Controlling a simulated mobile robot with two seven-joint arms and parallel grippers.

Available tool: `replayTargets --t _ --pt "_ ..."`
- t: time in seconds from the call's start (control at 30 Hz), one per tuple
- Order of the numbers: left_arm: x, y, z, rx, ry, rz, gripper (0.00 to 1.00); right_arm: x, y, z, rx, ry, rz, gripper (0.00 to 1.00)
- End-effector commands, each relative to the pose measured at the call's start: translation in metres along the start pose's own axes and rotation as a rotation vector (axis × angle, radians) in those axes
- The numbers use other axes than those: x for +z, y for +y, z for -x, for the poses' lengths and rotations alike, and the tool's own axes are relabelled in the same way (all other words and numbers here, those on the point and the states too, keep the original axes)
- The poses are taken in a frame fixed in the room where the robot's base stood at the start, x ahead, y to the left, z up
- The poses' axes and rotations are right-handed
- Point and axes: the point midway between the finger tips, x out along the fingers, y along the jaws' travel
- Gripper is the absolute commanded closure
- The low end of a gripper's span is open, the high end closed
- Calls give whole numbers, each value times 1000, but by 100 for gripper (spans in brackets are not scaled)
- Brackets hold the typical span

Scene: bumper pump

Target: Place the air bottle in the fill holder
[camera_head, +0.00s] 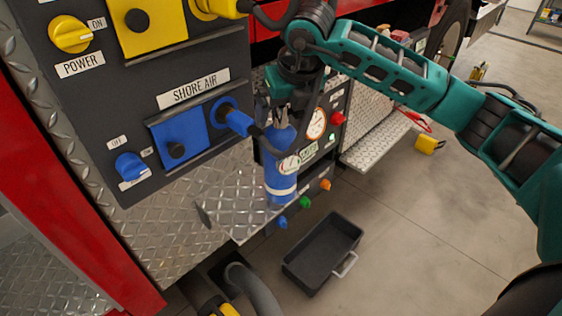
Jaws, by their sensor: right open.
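The air bottle (281,174) is blue with a white band near its base. It is upright below my right gripper, in front of a dark gauge panel (312,158). My right gripper (272,116) is open at the top of the bottle, with its fingers close around or beside the neck; I cannot tell whether they touch it. A small round gauge and a dark hose show by the bottle's upper part. I cannot clearly make out the fill holder; the bottle and gripper hide part of that area. My left gripper is not in view.
The dark control panel (105,100) with yellow and blue knobs stands close on the left. A blue hose fitting (232,118) juts toward the bottle. A diamond-plate ledge (235,200) is beside the bottle. A black tray (322,252) lies on the floor; the floor at right is mostly clear.

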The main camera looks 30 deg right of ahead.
Motion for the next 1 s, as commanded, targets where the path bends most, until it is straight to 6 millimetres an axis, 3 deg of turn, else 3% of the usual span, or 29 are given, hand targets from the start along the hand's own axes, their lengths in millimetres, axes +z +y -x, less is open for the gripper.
replayTargets --t 0.27,1.0 --pt "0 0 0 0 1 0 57 0 0 -4 0 -1 1 5" --pt "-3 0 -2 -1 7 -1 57 0 -1 -4 -3 1 2 76"
